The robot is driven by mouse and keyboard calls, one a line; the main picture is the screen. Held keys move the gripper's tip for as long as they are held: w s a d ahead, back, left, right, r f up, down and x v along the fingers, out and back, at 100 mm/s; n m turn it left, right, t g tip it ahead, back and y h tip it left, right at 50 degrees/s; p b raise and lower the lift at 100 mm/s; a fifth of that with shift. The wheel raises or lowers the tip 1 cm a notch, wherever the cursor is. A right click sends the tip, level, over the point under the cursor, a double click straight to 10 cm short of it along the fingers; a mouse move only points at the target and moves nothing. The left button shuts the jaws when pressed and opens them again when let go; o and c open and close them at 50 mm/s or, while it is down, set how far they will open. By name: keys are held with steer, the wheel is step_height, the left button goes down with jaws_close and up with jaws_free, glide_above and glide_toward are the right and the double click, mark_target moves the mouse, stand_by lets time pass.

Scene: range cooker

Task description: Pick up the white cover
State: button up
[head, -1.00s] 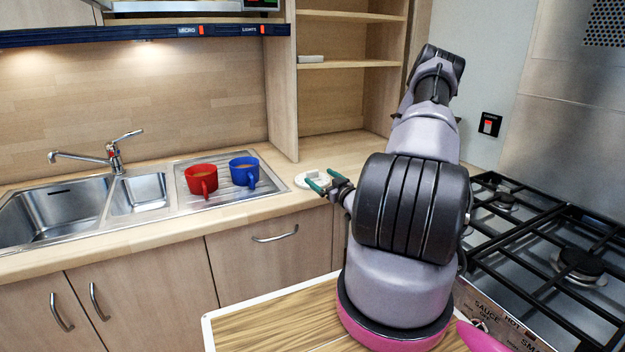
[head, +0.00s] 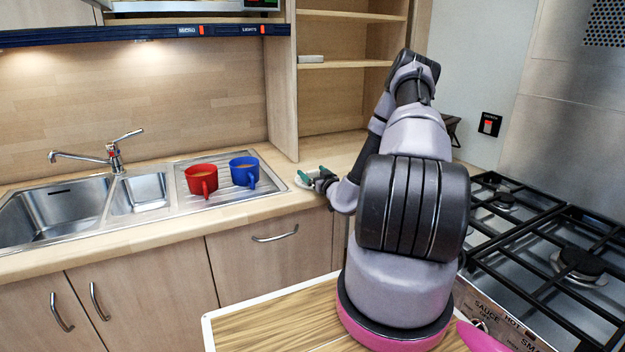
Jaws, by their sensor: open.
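The white cover (head: 304,184) is a small flat disc lying on the wooden counter, right of the sink's draining board. My gripper (head: 312,175) has green fingertips and is open, low over the cover. The fingers and the wrist hide much of the cover. I cannot tell whether the fingertips touch it.
A red mug (head: 202,179) and a blue mug (head: 244,171) stand on the draining board (head: 221,193), left of the cover. A shelf unit (head: 337,96) rises behind. The gas hob (head: 545,250) is at the right. The counter behind the gripper is clear.

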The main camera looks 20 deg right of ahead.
steer(key=shift+w, duration=0.15)
steer(key=c, duration=1.4)
steer(key=shift+c, duration=0.2)
